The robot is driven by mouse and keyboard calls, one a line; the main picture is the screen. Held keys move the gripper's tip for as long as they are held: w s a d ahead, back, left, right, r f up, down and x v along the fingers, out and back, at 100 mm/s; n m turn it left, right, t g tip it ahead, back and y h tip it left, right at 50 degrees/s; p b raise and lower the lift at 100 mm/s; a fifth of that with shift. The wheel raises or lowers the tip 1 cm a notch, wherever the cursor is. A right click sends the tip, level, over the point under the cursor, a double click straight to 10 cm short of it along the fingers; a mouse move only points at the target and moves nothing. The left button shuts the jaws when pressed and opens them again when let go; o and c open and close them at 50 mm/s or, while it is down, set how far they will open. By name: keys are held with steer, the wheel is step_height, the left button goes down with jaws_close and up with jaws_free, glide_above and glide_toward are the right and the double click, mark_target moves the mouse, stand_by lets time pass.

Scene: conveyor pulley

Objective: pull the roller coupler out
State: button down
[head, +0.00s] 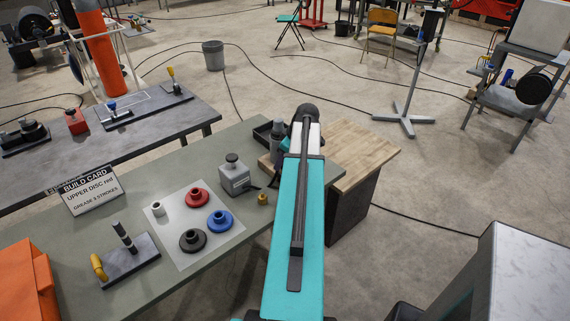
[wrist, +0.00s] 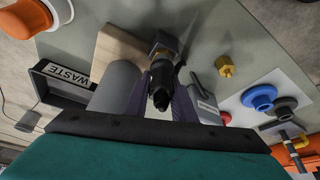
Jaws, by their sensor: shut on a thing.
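My gripper (wrist: 160,108) shows in the wrist view, its two dark purplish fingers closed on either side of a dark, stepped cylindrical part, which I take to be the roller coupler (wrist: 160,82). The part's far end meets a grey metal block (wrist: 164,44) beside a wooden board (wrist: 122,48). I cannot tell whether the part is still seated in that block. In the head view my teal arm hides the gripper and the part.
A black waste bin (wrist: 60,84) and a grey cylinder (wrist: 114,84) stand close by the fingers. A grey box (head: 234,178), a brass fitting (head: 262,198), and red (head: 196,197), blue (head: 220,221) and black (head: 192,241) discs lie on the bench, near a build card (head: 90,190).

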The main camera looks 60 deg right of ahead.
steer(key=shift+r+p, duration=0.3)
steer(key=shift+r, duration=0.45)
stand_by(1.0)
steer(key=shift+r+p, duration=1.95)
steer(key=shift+r, duration=2)
